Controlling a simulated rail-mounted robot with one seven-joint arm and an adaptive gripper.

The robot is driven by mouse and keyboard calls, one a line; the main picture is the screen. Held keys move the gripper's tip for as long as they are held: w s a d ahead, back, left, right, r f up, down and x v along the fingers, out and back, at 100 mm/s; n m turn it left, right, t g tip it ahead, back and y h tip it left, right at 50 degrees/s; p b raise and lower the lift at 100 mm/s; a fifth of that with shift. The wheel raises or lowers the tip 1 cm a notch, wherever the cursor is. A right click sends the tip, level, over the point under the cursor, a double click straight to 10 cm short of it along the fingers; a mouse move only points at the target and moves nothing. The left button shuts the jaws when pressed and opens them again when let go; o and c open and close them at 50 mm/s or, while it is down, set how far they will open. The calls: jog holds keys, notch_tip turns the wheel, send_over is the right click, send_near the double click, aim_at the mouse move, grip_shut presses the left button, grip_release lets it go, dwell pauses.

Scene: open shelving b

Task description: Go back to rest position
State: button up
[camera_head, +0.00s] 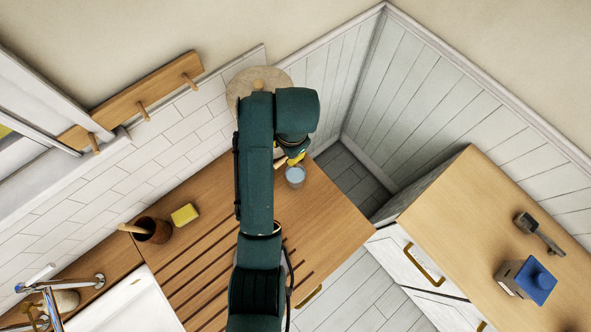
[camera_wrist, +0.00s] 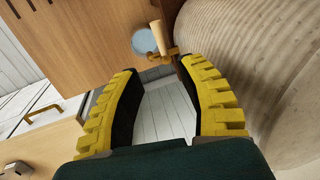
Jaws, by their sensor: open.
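My gripper (camera_head: 297,158) shows in the head view as yellow fingers below the dark green arm, over the right part of the wooden counter. In the wrist view my gripper (camera_wrist: 158,70) is open, its two yellow ribbed fingers apart with nothing between them. A pale blue round cup (camera_head: 295,177) stands on the counter beside the fingers in the head view. The cup also shows beyond the fingertips in the wrist view (camera_wrist: 142,42). A light wooden rod (camera_wrist: 158,37) with a brass-coloured piece lies near the right fingertip; whether they touch is unclear.
A round pale board (camera_head: 242,80) is at the tiled wall by my arm and seems to fill the wrist view's right side. A yellow sponge (camera_head: 185,214), a brown pot (camera_head: 155,231) and a sink (camera_head: 125,305) are left. A wooden-topped cabinet (camera_head: 460,215) stands right.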

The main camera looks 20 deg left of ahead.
jog(key=shift+d+r, duration=0.1)
jog(key=shift+r, duration=0.35)
jog(key=w+d+r+t+p, duration=0.1)
jog(key=w+d+r+t, duration=0.1)
jog(key=d+r+t, duration=0.45)
jog(key=w+d+r+t, duration=0.3)
jog(key=d+r, duration=0.5)
jog(key=r, duration=0.2)
jog(key=s+d+r+n+t, duration=0.1)
jog(key=s+r+n+t, duration=0.1)
jog(key=r, duration=0.6)
jog(key=s+d+r+n+t+h, duration=0.1)
jog(key=s+r+n+t, duration=0.1)
jog(key=s+r+t, duration=0.3)
jog(key=s+d+r+n+t+h, duration=0.1)
jog(key=s+d+r+n+t, duration=0.1)
jog(key=r, duration=1.1)
jog(key=shift+s+t, duration=0.75)
jog(key=shift+t, duration=0.5)
jog(key=shift+f, duration=0.1)
